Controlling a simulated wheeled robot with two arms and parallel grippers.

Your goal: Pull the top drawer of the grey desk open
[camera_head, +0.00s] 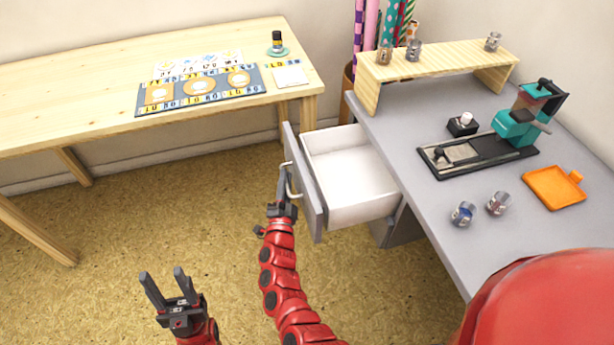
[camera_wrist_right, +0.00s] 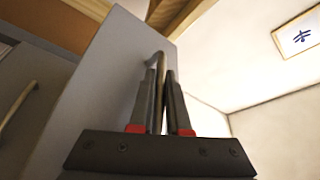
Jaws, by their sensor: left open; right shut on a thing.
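The grey desk (camera_head: 385,105) stands at the right in the head view. Its top drawer (camera_head: 345,185) is pulled well out to the left, and its white inside looks empty. The drawer front (camera_head: 306,190) carries a curved metal handle (camera_head: 290,182). My right gripper (camera_head: 284,180) is at this handle, shut on it. In the right wrist view the handle (camera_wrist_right: 159,85) runs between the two dark fingers (camera_wrist_right: 160,100), beside the grey drawer front (camera_wrist_right: 115,80). My left gripper (camera_head: 166,290) is open and empty above the floor at the lower left, away from the desk.
The desktop holds a teal press (camera_head: 520,122), an orange tray (camera_head: 553,188), small jars (camera_head: 463,213) and a wooden riser (camera_head: 435,65). A wooden table (camera_head: 80,80) with a blue mat (camera_head: 200,90) stands at the left. Open floor lies between table and desk.

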